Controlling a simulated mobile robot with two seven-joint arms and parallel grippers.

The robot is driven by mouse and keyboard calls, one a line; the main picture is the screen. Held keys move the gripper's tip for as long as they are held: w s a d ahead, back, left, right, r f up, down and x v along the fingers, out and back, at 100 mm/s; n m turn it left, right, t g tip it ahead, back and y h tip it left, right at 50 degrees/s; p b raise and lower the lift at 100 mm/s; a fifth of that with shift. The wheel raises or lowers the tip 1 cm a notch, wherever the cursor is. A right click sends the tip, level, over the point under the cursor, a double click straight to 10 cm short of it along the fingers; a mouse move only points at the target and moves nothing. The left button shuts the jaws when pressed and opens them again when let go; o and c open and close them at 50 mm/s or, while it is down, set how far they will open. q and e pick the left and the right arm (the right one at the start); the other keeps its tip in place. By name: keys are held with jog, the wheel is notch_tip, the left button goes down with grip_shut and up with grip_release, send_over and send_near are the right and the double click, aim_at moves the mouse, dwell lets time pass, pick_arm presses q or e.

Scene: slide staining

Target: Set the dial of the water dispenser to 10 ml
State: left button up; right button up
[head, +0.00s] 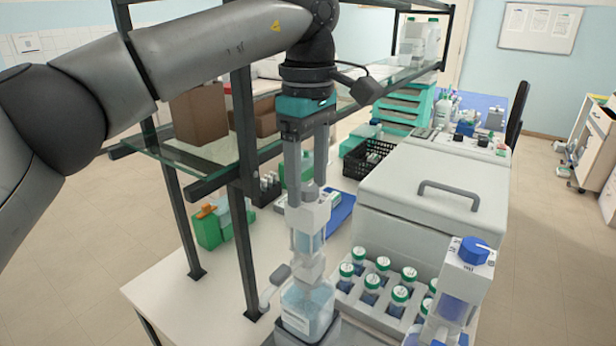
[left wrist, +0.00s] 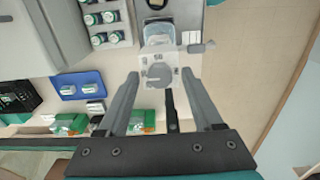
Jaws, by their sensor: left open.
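The water dispenser (head: 308,243) stands upright on a bottle of pale blue liquid (head: 308,308) near the table's front edge. Its white head shows in the left wrist view, with a round grey dial (left wrist: 160,76) on top. Small dark marks lie around the dial, but I cannot read the setting surely. My left gripper (head: 307,194) points down over the dispenser head, open. In the left wrist view, the gripper's fingertips (left wrist: 160,73) appear on either side of the dial. I cannot tell whether they touch it. My right gripper is not in view.
A second dispenser with a blue dial (head: 473,251) stands to the right. Several green-capped bottles (head: 371,281) fill a rack between them. A grey lidded machine (head: 430,195) stands behind. Dark shelf posts (head: 245,190) rise close to the left. Bare table (head: 190,300) lies left of the dispenser.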

pick_arm(q)
grip_shut()
dwell(0.5)
